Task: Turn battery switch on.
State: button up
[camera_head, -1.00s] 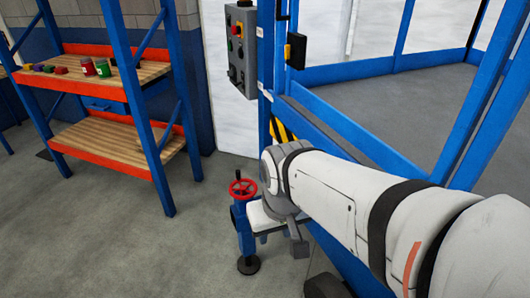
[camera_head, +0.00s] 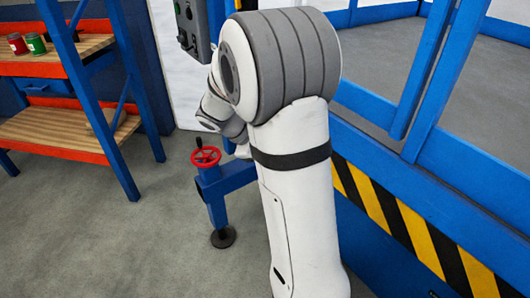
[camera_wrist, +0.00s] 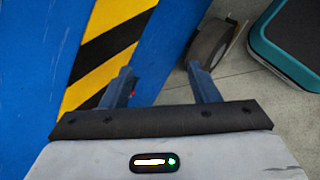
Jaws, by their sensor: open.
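My gripper (camera_wrist: 160,68) is open and empty in the wrist view, its two dark blue-grey fingers spread apart. It is in front of a blue panel (camera_wrist: 30,60) with a yellow and black striped band (camera_wrist: 104,45). A tiny red spot (camera_wrist: 133,93) shows at the left finger; I cannot tell what it is. I cannot make out a battery switch in either view. In the head view my arm covers the middle, and my gripper is hidden. A grey control box (camera_head: 192,25) is at the top, partly cut off and partly behind my arm.
A red handwheel (camera_head: 205,157) on a blue stand is left of my arm. Blue railings (camera_head: 400,170) and a striped edge (camera_head: 400,225) are on the right. A shelf (camera_head: 50,135) is at the left, with grey floor before it. A grey wheel (camera_wrist: 210,45) is near the right finger.

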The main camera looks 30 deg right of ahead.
jog(key=w+d+f+n+t+h+b, duration=0.2)
jog(key=w+d+f+n+h+b, duration=0.15)
jog(key=w+f, duration=0.5)
jog(key=w+d+f+n+t+h+b, duration=0.1)
jog(key=w+d+f+n+h+b, duration=0.3)
jog(key=f, duration=0.7)
jog(key=w+d+f+n+t+h+b, duration=0.25)
jog(key=w+f+n, duration=0.25)
jog(key=w+f, duration=0.4)
jog(key=d, duration=0.7)
jog(key=shift+d+f+g+y, duration=0.3)
jog(key=shift+d+f+g, duration=0.05)
jog(key=shift+f+g, duration=0.1)
jog(key=shift+s, duration=0.1)
jog(key=shift+c, duration=0.5)
